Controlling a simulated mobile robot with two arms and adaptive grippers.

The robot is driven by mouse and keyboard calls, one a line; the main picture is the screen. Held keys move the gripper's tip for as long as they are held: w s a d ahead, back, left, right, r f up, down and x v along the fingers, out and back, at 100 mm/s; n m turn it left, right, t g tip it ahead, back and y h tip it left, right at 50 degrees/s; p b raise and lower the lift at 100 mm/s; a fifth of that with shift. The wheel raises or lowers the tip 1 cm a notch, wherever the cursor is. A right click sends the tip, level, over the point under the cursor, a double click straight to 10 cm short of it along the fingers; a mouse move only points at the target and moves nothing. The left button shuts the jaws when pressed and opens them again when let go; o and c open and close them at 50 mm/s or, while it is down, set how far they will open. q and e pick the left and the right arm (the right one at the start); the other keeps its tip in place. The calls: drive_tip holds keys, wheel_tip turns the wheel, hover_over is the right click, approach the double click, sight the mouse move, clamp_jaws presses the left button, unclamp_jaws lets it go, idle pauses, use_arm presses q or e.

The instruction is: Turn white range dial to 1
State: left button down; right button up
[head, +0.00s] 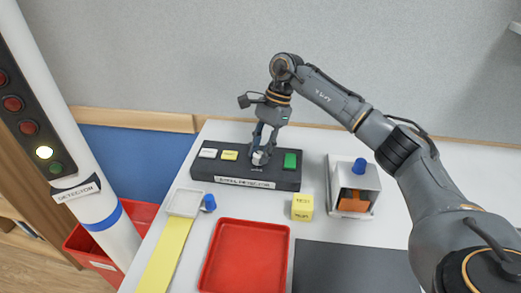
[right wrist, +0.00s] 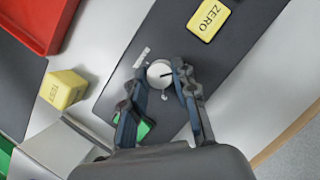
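The white range dial (right wrist: 158,73) is a round knob with a dark pointer line on the black detector box (head: 245,178). In the head view the dial (head: 258,158) shows partly between my fingers. My right gripper (right wrist: 160,70) comes down from above, with one fingertip on each side of the dial, seemingly touching its edges. Its fingers (head: 263,150) are partly closed around the dial. The small scale marks beside the dial are too small to read. My left gripper is not in either view.
On the box are white (head: 208,153), yellow (head: 229,155) and green (head: 290,160) buttons. A yellow TEST cube (head: 302,207), a metal housing with a blue knob (head: 340,165) and a red tray (head: 245,222) stand nearby. A detector post (head: 95,185) rises at left.

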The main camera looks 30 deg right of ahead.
drive_tip(key=o, duration=0.4)
drive_tip(key=v, duration=1.2)
